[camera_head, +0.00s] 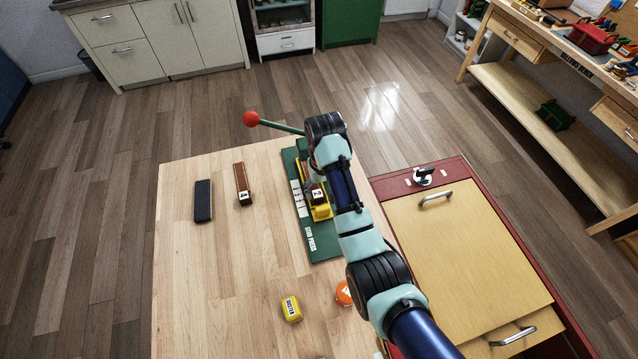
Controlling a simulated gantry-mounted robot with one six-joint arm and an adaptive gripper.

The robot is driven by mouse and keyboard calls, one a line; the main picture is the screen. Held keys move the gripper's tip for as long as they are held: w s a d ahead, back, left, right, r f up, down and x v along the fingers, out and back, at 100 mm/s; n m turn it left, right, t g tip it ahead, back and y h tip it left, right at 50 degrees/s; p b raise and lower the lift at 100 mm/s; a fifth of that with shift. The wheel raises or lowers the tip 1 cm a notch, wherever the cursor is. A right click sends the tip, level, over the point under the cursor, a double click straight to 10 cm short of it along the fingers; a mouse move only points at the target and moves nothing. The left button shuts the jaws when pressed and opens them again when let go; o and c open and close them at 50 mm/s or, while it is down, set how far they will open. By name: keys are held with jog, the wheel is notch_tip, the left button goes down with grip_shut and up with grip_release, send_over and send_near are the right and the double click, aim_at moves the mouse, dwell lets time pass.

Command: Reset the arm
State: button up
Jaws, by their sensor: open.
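My arm reaches in from the bottom right, over the table (215,280). Its wrist is above the green press (322,245), marked "GOOD PRESS". My gripper (310,182) is mostly hidden below the wrist, with only a small part showing near the press; it is open. I cannot tell whether it touches anything. In the press, a brown block (317,196) with a "2" label sits at a yellow part (321,212). The press's green lever with a red ball (251,119) points up and left.
On the table are a brown block labelled "4" (242,184), a black bar (203,201), a yellow block (291,308) and a partly hidden orange round thing (343,293). A red cabinet with a wooden drawer front (460,250) stands to the right. The table's left and front are largely clear.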

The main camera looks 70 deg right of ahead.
dwell(0.3)
jog(key=w+a+r+n+t+h, duration=0.1)
jog(key=w+a+r+n+t, duration=0.15)
jog(key=w+a, duration=0.55)
jog(key=w+a+r+n+t+h, duration=0.25)
jog(key=w+a, duration=0.25)
jog(key=a, duration=0.7)
jog(key=a+r+n+t+y, duration=0.25)
jog(key=a+r+t, duration=0.2)
jog(key=a, duration=0.65)
jog(key=s+a+r+n+t+y+p, duration=0.1)
jog(key=s+a+r+t, duration=0.15)
jog(key=a+r, duration=0.3)
jog(key=s+a+r+n+t, duration=0.1)
jog(key=s+a+r+n, duration=0.1)
jog(key=s+a+r, duration=0.3)
notch_tip(320, 180, up, 23)
jog(key=w+p, duration=0.2)
jog(key=p, duration=2.2)
